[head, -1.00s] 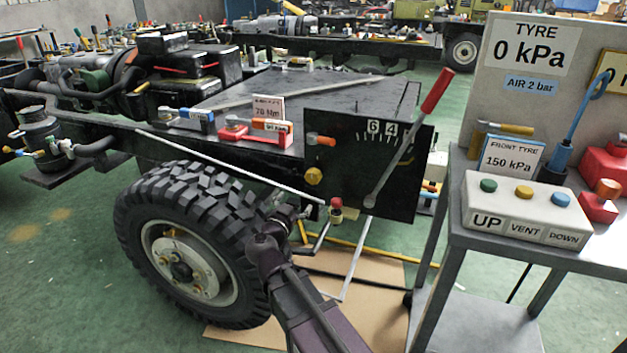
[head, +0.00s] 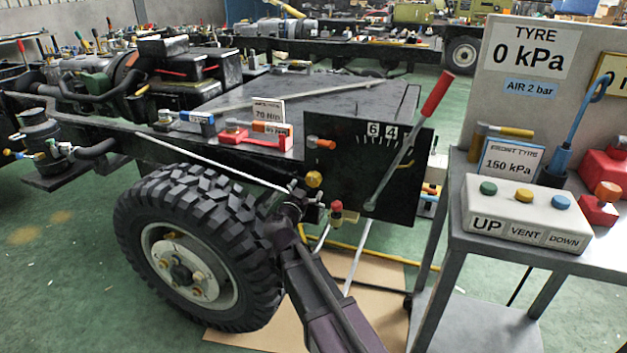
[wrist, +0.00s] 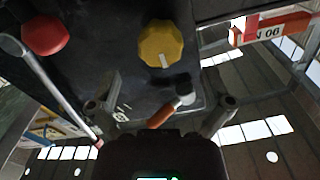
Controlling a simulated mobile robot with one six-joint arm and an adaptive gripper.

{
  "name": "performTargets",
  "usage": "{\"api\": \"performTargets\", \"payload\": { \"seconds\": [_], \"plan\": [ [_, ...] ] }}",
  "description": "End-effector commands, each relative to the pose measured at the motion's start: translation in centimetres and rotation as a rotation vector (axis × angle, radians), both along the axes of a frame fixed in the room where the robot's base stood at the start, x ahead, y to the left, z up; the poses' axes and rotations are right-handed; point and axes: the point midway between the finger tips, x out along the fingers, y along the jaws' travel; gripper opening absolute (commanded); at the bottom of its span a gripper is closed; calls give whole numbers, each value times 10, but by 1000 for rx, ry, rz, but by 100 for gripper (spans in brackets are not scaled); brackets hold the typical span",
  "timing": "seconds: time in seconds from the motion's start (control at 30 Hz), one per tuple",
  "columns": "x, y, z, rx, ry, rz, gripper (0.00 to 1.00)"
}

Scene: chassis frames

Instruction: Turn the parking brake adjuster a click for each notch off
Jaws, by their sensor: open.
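The yellow faceted knob (head: 313,179) sits on the left part of the black panel (head: 350,190). In the wrist view the yellow knob (wrist: 160,45) shows whole, with a pale mark on its face. My gripper (head: 305,196) is just below the knob in the head view. In the wrist view my gripper (wrist: 163,106) is open, its two fingers apart and nothing between them touching them; the knob lies beyond the fingertips. The brake lever (head: 408,140) with a red grip leans up to the right across a scale (head: 382,131) marked 6 and 4.
An orange-ended fitting (head: 320,142) juts out above the knob, and a red-topped fitting (head: 336,210) is below it. The big tyre (head: 195,245) stands at left. A trolley (head: 455,235) with a button box (head: 525,212) stands at right.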

Motion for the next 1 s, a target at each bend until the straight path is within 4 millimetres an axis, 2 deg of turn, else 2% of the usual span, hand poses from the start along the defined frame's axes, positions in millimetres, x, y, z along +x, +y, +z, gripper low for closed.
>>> {"api": "performTargets", "payload": {
  "seconds": [0.1, 0.33, 0.53, 0.83, 0.87, 1.0],
  "plan": [
    [20, -7, 0, 0, 0, -1, 100],
    [43, -17, 0, 0, 0, -1, 100],
    [50, -21, 0, 0, 0, 0, 100],
    [51, -21, 0, 0, 0, 1, 100],
    [51, -21, 0, 0, 0, 1, 97],
    [51, -21, 0, 0, 0, 0, 55]
  ]
}}
